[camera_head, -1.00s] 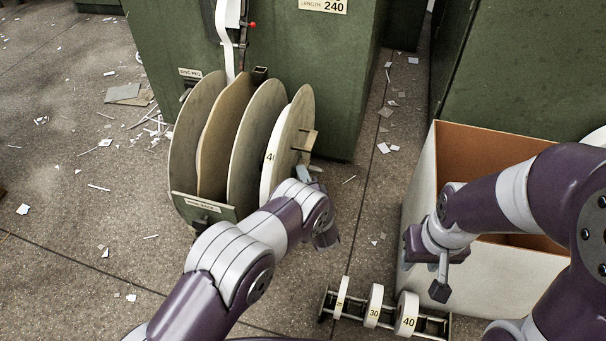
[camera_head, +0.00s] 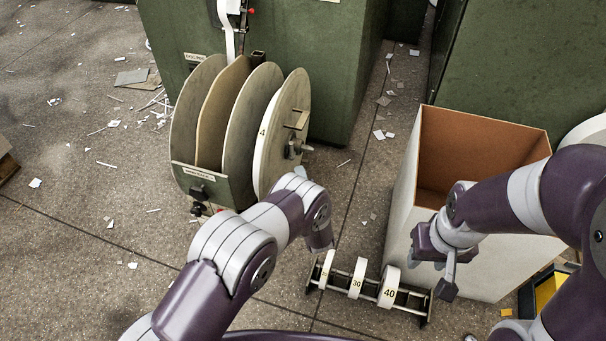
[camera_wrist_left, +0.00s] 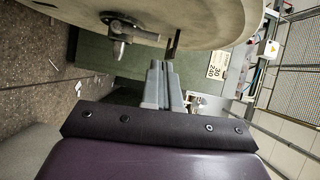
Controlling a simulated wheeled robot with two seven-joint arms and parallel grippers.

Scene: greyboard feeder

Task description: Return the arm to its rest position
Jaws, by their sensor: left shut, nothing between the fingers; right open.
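My left arm (camera_head: 235,240) reaches up from the bottom of the head view, its wrist in front of the reel rack. My left gripper (camera_wrist_left: 163,68) shows in the left wrist view with its two grey fingers together and nothing between them. It is just below a large round disc (camera_wrist_left: 215,22) with a metal hub (camera_wrist_left: 122,32); I see no grip on either. In the head view its fingers are mostly hidden behind the wrist. My right gripper (camera_head: 447,275) hangs in front of the open box, empty, with its fingers pointing down.
The reel rack (camera_head: 205,185) holds several large discs against a green machine (camera_head: 345,90). A small stand (camera_head: 330,268) with white rolls, two marked 30 and 40, is on the floor between the arms. The open box (camera_head: 405,205) is at right. Paper scraps litter the floor.

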